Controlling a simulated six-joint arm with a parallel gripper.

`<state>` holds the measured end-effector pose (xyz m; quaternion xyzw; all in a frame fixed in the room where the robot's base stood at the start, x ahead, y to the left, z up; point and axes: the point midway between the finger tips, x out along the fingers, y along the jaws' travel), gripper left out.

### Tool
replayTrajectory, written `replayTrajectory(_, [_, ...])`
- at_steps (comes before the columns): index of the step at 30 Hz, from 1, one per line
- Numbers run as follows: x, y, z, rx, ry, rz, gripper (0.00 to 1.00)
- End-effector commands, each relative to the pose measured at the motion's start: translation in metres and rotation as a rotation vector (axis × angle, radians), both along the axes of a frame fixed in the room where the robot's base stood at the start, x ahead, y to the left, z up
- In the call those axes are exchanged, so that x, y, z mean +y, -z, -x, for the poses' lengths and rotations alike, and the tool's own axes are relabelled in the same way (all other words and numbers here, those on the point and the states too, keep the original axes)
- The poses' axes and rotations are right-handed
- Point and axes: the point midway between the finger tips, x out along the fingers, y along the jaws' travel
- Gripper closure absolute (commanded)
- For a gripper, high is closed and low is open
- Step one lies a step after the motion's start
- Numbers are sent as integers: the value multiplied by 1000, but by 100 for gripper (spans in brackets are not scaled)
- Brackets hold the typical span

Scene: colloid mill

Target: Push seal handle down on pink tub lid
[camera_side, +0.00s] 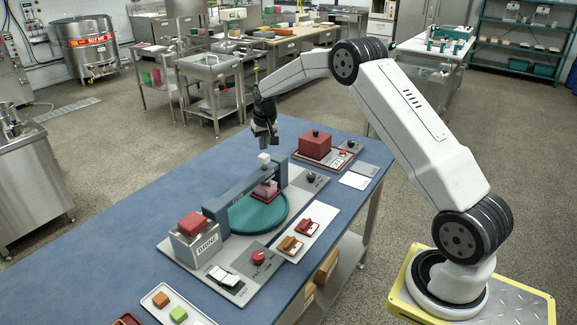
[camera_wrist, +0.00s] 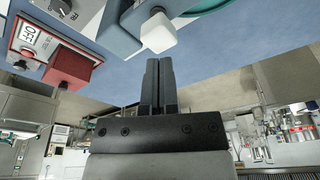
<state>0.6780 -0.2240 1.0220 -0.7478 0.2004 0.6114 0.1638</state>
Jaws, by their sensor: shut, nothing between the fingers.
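The seal handle is a blue-grey bar (camera_side: 238,192) that spans the teal round plate and carries a white knob (camera_side: 264,159) near its far end. A small pink tub (camera_side: 266,188) stands on a dark red base below the bar, partly hidden by it, so its lid is not clear. My gripper (camera_side: 264,146) points down just above the white knob. In the wrist view, the shut, empty fingers (camera_wrist: 158,62) are close to the white knob (camera_wrist: 157,31). I cannot tell whether they touch it.
The teal plate (camera_side: 258,215) sits on a grey base on the blue table (camera_side: 120,262). A red block (camera_side: 193,223) tops a labelled box at left. A larger dark red box (camera_side: 315,144) stands at back right. Small red and orange pieces lie on a white tray (camera_side: 305,228) in front.

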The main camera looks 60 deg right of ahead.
Motion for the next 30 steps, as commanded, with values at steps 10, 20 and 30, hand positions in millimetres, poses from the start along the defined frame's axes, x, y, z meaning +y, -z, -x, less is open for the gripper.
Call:
replayTrajectory(10, [0, 2, 0, 0, 0, 0, 100])
replayTrajectory(20, [0, 6, 0, 0, 0, 0, 100])
replayTrajectory(30, [0, 9, 0, 0, 0, 0, 100])
